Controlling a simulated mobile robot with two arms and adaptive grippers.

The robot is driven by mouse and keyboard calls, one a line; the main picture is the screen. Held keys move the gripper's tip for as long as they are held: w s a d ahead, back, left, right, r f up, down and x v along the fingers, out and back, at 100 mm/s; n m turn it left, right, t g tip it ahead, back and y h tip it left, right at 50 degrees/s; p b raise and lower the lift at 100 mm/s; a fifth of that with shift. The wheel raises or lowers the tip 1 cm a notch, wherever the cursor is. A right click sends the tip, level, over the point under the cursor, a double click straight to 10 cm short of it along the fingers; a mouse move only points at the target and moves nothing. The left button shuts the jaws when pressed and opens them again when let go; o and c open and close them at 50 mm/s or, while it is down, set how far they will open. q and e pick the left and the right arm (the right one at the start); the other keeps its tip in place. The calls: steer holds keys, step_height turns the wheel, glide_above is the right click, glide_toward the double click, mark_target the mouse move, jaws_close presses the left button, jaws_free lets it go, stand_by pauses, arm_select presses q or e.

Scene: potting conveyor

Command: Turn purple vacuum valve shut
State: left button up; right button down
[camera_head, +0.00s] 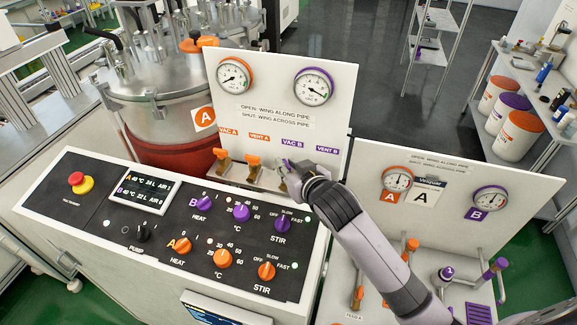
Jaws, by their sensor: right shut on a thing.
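The purple vacuum valve (286,163) is under the VAC B label on the upright white panel (345,75). Only a small purple part of its wing shows, so I cannot tell whether the wing lies along or across the pipe. My right gripper (289,178) is at this valve, shut on its wing, with my arm reaching in from the lower right. The gripper and wrist hide most of the valve and the place under the VENT B label. My left gripper is not in view.
Two orange-winged valves, VAC A (221,154) and VENT A (253,159), stand close to the left of my gripper. An orange-rimmed gauge (234,74) and a purple-rimmed gauge (313,86) sit above. A black control panel (120,205) with knobs lies in front.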

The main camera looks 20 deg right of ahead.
steer(key=shift+d+y, duration=0.1)
steer(key=shift+y, duration=0.2)
steer(key=n+y, duration=0.2)
steer(key=n+g+y, duration=0.1)
steer(key=shift+w+d+n, duration=0.1)
steer(key=shift+d+n, duration=0.15)
steer(key=shift+n, duration=0.15)
steer(key=shift+f+n+g+y+b, duration=0.1)
steer(key=shift+n+g+y+b, duration=0.45)
steer(key=shift+y, duration=0.35)
steer(key=n+g+y+b, duration=0.1)
steer(key=b, duration=0.4)
steer(key=n+g+y+b, duration=0.1)
steer(key=n+y+b, duration=0.1)
steer(key=b, duration=0.2)
steer(key=shift+w+d+f+n+g+b, duration=0.15)
steer(key=shift+w+f+n+g+b, duration=0.1)
steer(key=shift+b, duration=0.1)
steer(key=shift+r+n+g+y+b, duration=0.3)
steer(key=shift+n+g+y+b, duration=0.35)
steer(key=shift+b, duration=0.5)
steer(key=c, duration=1.7)
jaws_free()
